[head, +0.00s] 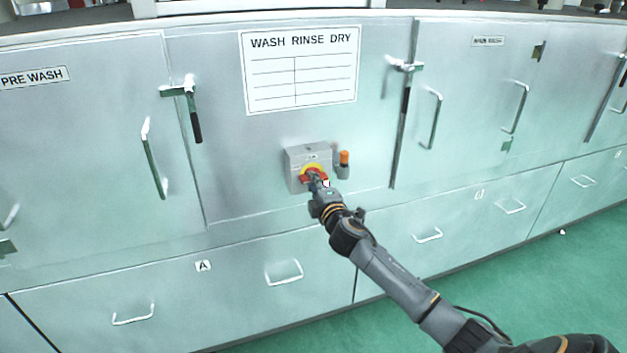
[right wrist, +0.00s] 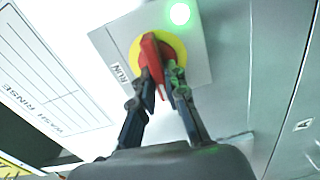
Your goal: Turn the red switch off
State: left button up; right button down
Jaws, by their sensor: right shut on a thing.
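The red switch (head: 313,174) is a rotary handle on a yellow disc, on a grey box (head: 296,158) fixed to the metal cabinet front. In the right wrist view the red handle (right wrist: 151,62) stands out from the yellow disc (right wrist: 176,47). My right gripper (head: 316,180) is at the switch and covers part of it in the head view. In the right wrist view its two fingers (right wrist: 158,85) lie on either side of the red handle, shut on it. A label beside the disc in that view reads RUN. My left gripper is not in view.
An orange-topped fitting (head: 344,158) sits just right of the box. A WASH RINSE DRY sign (head: 300,70) is above. Door handles (head: 153,160) and latches (head: 190,100) stick out on both sides. The green floor (head: 540,270) is clear at the right. A green light (right wrist: 180,14) glows on the box.

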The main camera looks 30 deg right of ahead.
jog(key=shift+f+n, duration=0.15)
jog(key=shift+n, duration=0.35)
jog(key=c, duration=1.4)
grip_release()
jog(key=shift+o, duration=0.2)
jog(key=v, duration=1.2)
